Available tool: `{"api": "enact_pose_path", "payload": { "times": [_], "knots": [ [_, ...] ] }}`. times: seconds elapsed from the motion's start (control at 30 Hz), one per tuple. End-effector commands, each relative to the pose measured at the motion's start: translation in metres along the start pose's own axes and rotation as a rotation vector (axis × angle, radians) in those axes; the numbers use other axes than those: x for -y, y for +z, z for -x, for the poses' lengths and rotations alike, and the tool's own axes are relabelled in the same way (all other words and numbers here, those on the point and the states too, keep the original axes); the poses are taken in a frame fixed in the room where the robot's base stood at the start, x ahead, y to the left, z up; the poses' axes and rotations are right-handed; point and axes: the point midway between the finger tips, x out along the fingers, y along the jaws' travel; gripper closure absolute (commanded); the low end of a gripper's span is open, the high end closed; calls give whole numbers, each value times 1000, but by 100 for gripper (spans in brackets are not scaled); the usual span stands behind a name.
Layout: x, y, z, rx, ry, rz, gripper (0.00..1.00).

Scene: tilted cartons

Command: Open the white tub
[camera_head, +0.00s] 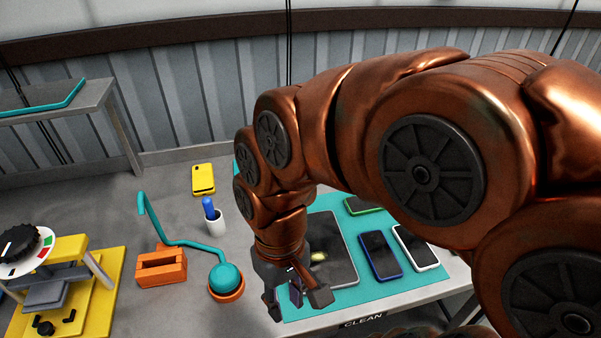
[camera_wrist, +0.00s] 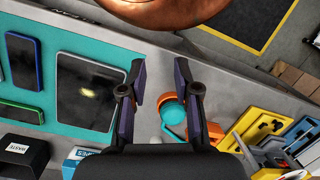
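No plainly closed white tub shows. A small white cup (camera_head: 216,223) stands upright on the bench in the head view, with a blue object (camera_head: 209,208) rising from its mouth; I cannot tell whether this is the tub. A white and blue container (camera_wrist: 80,156) with partly hidden lettering shows at the lower left of the wrist view; its shape is partly cut off. My gripper (camera_head: 297,300) hangs over the left edge of the teal mat, right of the cup and apart from it. In the wrist view my gripper (camera_wrist: 160,90) has its fingers spread with nothing between them.
A grey tablet (camera_wrist: 88,92) and several phones (camera_head: 380,255) lie on the teal mat (camera_head: 325,204). A teal ball-ended tool (camera_head: 225,278) sits in an orange ring beside an orange block (camera_head: 161,267). A yellow fixture (camera_head: 75,285) is at left. A black box (camera_wrist: 22,155) stands beside the white and blue container.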

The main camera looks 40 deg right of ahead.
Motion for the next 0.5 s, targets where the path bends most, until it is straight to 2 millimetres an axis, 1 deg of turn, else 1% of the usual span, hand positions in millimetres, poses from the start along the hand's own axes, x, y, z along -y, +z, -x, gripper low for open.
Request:
{"api": "enact_pose_path", "payload": {
  "times": [0.03,0.1,0.2,0.27,0.3,0.37,0.4,0.47,0.5],
  "knots": [
    [7,-13,-10,2,-45,1,69],
    [19,-30,-16,11,-123,13,69],
    [35,-61,-18,5,-249,14,69],
    [42,-80,-17,-2,-328,10,69],
    [45,-93,-16,-9,-379,8,69],
    [48,-111,-14,-16,-460,2,69],
    [48,-124,-12,-26,-512,-4,69],
    [46,-144,-10,-42,-592,-14,69],
    [42,-157,-8,-57,-646,-23,69]
  ]
}}
